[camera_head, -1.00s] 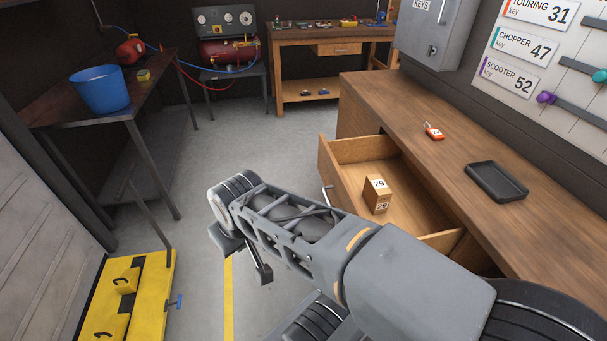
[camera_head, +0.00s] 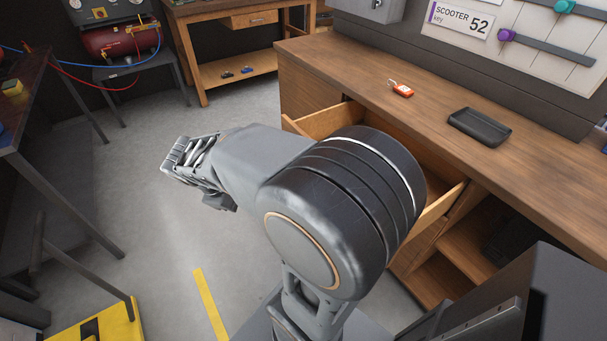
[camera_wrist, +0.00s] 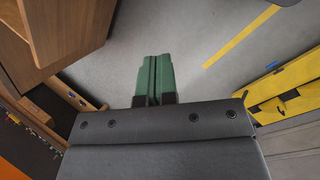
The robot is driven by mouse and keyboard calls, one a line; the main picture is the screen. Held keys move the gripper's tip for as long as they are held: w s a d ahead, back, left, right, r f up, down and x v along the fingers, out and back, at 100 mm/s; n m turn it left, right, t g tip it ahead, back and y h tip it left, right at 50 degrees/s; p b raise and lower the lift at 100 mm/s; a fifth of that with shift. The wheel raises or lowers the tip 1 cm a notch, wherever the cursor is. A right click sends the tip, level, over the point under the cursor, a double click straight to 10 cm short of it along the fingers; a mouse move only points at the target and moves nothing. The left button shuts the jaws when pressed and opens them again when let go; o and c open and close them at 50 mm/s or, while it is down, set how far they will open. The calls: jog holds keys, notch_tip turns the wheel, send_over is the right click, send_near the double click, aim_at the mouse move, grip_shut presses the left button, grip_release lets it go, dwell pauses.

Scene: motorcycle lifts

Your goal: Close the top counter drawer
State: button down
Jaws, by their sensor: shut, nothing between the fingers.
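The top counter drawer (camera_head: 333,118) stands open, pulled out of the wooden counter (camera_head: 345,65) at the right in the head view. Its far side wall and part of its near end show. My arm hides most of its front and inside. My gripper (camera_wrist: 155,75) shows in the wrist view with its green fingers together and nothing between them, above grey floor. A wooden panel (camera_wrist: 88,25) is at upper left there, apart from the fingers; I cannot tell whether it is drawer or counter. In the head view my arm reaches left, and the fingers cannot be made out.
Open shelves (camera_head: 470,250) are below. A workbench (camera_head: 205,50) stands at the back and a dark table (camera_head: 25,110) at left. Floor between them is clear.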

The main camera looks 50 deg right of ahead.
jog(key=w+d+f+n+g+h+b, duration=0.2)
jog(key=w+d+f+n+h+b, duration=0.35)
jog(key=d+f, duration=0.25)
jog(key=w+d+f+n+g+h+b, duration=0.3)
jog(key=w+d+f+n+h+b, duration=0.1)
jog(key=d+f+h+b, duration=0.3)
jog(key=b+x, duration=0.1)
jog(key=x, duration=1.3)
jog(key=shift+w+d+f+t, duration=0.3)
jog(key=shift+d+f, duration=0.05)
jog(key=shift+f, duration=0.15)
